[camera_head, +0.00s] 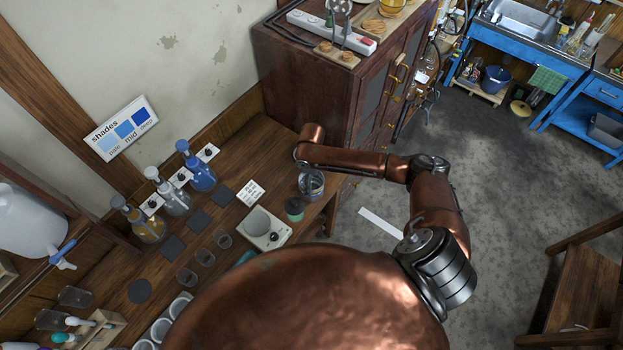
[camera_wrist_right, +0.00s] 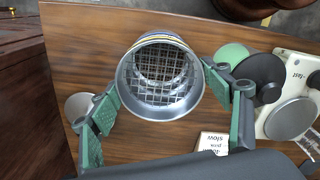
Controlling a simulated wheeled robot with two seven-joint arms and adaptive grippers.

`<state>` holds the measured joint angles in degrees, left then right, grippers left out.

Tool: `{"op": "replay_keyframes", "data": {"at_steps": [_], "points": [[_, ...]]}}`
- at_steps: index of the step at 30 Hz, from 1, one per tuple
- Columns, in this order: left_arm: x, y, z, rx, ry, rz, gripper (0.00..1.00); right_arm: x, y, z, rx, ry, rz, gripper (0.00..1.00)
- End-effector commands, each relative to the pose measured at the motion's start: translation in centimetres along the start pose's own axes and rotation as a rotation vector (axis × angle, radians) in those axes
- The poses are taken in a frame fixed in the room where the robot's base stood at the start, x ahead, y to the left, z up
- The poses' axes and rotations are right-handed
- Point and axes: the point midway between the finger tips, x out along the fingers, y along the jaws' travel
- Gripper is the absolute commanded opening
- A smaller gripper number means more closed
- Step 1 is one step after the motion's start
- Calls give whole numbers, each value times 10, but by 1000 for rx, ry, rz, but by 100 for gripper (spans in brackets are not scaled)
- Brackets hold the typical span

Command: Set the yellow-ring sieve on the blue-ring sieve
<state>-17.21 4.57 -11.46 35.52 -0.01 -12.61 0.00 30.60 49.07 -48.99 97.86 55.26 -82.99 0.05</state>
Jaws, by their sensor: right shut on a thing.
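My right gripper (camera_wrist_right: 163,80) is shut on the yellow-ring sieve (camera_wrist_right: 158,111), one finger on each side of its metal wall. I look down into the sieve's open mouth and see its wire mesh. A yellow ring shows at its far edge, and a dark blue band, the blue-ring sieve (camera_wrist_right: 158,34), shows just beyond it. I cannot tell whether the two touch. In the head view the sieve (camera_head: 312,187) is small, near the bench's right edge, under the right gripper (camera_head: 306,165). My left gripper is not in view.
A green-topped jar (camera_head: 294,208) stands close beside the sieves. A scale (camera_head: 265,228) and a small printed card (camera_head: 250,192) are on the bench (camera_head: 225,265) to the left. A dark cabinet (camera_head: 305,85) rises behind.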

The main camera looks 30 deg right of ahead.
Motion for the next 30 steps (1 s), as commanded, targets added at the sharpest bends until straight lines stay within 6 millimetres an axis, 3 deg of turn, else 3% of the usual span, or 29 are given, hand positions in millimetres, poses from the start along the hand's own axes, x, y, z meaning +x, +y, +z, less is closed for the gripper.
{"op": "replay_keyframes", "data": {"at_steps": [27,28,30], "points": [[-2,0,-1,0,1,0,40,10,0,-1,-1,1,0,45],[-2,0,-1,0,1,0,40,10,0,-1,-1,1,0,73],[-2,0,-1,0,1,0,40,10,0,-1,0,1,0,78]]}}
